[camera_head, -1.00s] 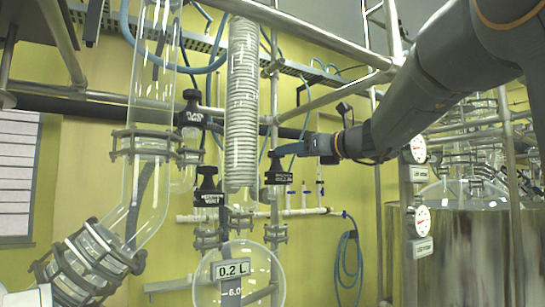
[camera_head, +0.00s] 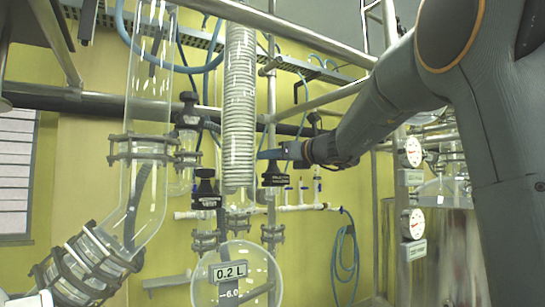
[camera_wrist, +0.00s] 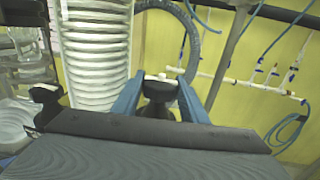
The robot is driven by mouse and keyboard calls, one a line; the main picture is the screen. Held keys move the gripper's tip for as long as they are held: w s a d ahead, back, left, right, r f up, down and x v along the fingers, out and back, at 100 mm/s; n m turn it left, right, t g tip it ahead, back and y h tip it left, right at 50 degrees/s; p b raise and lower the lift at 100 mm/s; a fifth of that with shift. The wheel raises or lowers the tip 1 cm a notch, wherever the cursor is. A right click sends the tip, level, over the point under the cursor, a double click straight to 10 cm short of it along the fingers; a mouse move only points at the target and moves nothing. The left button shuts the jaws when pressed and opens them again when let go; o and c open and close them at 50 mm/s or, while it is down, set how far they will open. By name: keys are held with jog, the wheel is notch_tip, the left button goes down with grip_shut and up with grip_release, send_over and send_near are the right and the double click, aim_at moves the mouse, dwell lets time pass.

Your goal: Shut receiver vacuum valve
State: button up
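A black valve knob with a small label (camera_head: 275,174) sits to the right of the glass coil column, above the round receiver flask (camera_head: 236,285); its lettering is too small to read surely. My gripper (camera_head: 268,155) reaches in from the right, its blue fingers at the top of this knob. In the wrist view, the black knob (camera_wrist: 158,90) lies between the two blue fingers of my gripper (camera_wrist: 160,77), with gaps on both sides. The fingers are apart. Whether either touches the knob, I cannot tell. The valve's lower body is hidden in the wrist view.
Another black labelled knob (camera_head: 205,192) stands left of the coil column (camera_head: 239,110), and a further one (camera_head: 187,112) higher up. A wide glass tube (camera_head: 149,90) is at left. Gauges (camera_head: 412,151) and a steel vessel (camera_head: 450,250) stand at right.

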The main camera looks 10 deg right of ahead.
jog(key=c, duration=0.5)
jog(key=shift+h+b, duration=0.3)
jog(key=shift+b, duration=0.1)
jog(key=m+t+h+b, duration=0.1)
jog(key=m+h+b, duration=0.1)
jog(key=shift+a+f+b, duration=0.15)
jog(key=shift+b, duration=0.2)
jog(key=m+t+h+b, duration=0.1)
jog(key=m+h+b, duration=0.2)
jog(key=h+b, duration=0.1)
jog(key=shift+h+b, duration=0.3)
jog(key=shift+h, duration=0.5)
jog(key=m+h+b, duration=0.2)
jog(key=h, duration=0.1)
jog(key=shift+m+g+h+b, duration=0.55)
jog(key=shift+m+h, duration=0.55)
jog(key=shift+h, duration=0.3)
jog(key=shift+d+r+h, duration=0.2)
jog(key=shift+h, duration=0.1)
